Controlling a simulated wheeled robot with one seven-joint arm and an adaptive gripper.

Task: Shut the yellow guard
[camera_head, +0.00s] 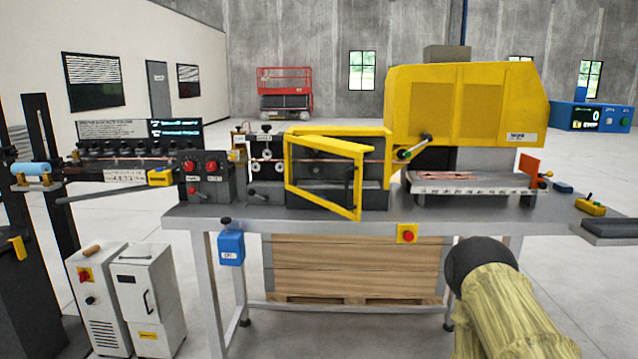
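The yellow guard (323,143) is a hinged yellow frame with a see-through panel on the front of a yellow-framed housing (388,165) at the middle of the bench. It stands ajar: its left side meets the housing, and its right edge juts out toward me. A dark upright bar, perhaps a handle, shows near that right edge. My gripper is not visible. A part that looks like my arm, with a black rounded end and a pale yellow sleeve, shows at the lower right, in front of the bench and well apart from the guard.
A control box with red knobs (205,175) stands to the left. The grey bench (300,220) has a red button (407,234) on its front. Open floor lies around.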

